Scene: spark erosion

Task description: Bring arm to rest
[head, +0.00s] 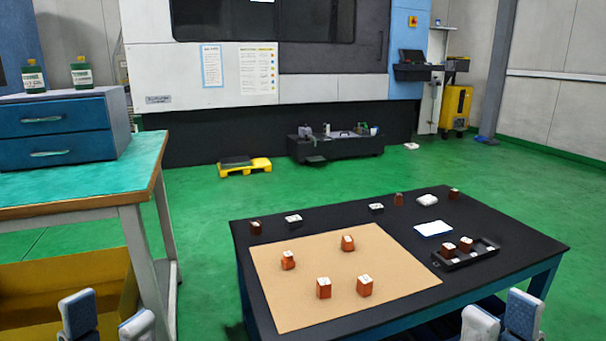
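My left gripper (108,318) is at the bottom left, in front of the workbench. Its two pale fingertips are apart with nothing between them. My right gripper (502,318) is at the bottom right, by the near right side of the black table (330,213). Its fingertips are closer together in the picture, but apart and empty. Both hands are cut off by the lower edge.
A tan mat (310,262) with several brown blocks (324,288) covers part of the table. A black tray (483,257) holds more blocks at right. The teal workbench (90,178) with blue drawers (55,130) stands left. Green floor (205,235) is clear between them.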

